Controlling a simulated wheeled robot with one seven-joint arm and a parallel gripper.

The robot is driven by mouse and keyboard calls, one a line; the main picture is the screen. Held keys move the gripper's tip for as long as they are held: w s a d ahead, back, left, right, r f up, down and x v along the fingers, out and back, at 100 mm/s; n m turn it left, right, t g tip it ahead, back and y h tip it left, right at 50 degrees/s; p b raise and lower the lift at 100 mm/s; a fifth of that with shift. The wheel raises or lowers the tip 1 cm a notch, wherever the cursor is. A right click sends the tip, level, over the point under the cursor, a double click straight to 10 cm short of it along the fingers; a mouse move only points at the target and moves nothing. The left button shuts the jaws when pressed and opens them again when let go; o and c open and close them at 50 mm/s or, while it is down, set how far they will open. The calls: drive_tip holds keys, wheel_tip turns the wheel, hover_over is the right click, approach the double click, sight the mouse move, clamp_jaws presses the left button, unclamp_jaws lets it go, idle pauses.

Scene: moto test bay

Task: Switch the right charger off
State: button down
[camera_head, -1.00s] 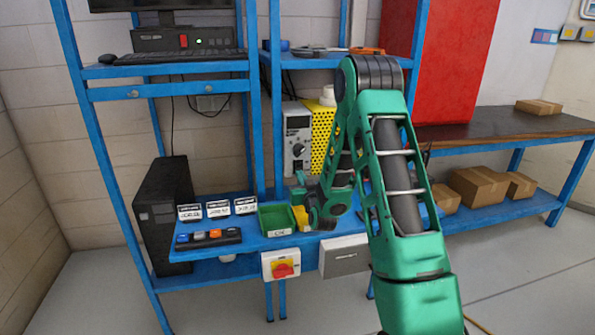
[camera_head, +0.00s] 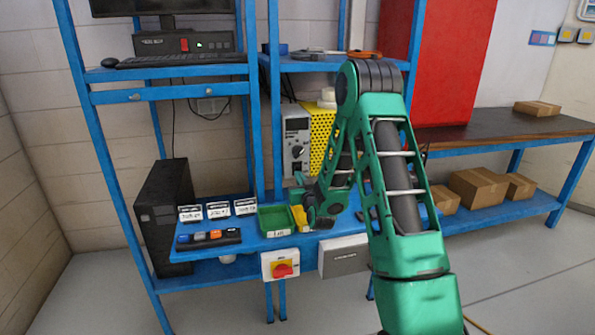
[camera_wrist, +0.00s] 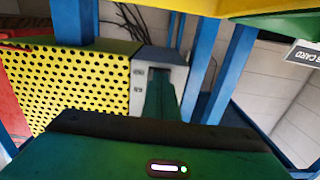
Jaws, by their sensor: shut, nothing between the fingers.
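A device with a grey front panel (camera_head: 297,146) and a yellow perforated side (camera_head: 322,128) stands at the back of the blue bench; I take it for the right charger. The panel carries a dark knob and a small display. In the wrist view, which is upside down, the grey front (camera_wrist: 150,58) is partly covered by my gripper (camera_wrist: 160,78). My gripper is shut and empty, its tips at or close to the panel; contact cannot be told. In the head view my arm hides part of the device. The switch state is too small to read.
A green bin (camera_head: 276,221) and a yellow bin sit in front of the device, with several white cards (camera_head: 218,209) to the left. A red-yellow rotary switch (camera_head: 281,267) hangs on the bench's front edge. Blue uprights (camera_head: 275,120) stand left of the device.

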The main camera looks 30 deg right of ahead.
drive_tip(key=shift+w+d+r, duration=0.2)
drive_tip(key=shift+r, duration=0.05)
drive_tip(key=v, duration=0.8)
drive_tip(key=shift+s+a+f, duration=0.25)
drive_tip(key=shift+s, duration=0.05)
idle(0.4)
idle(0.3)
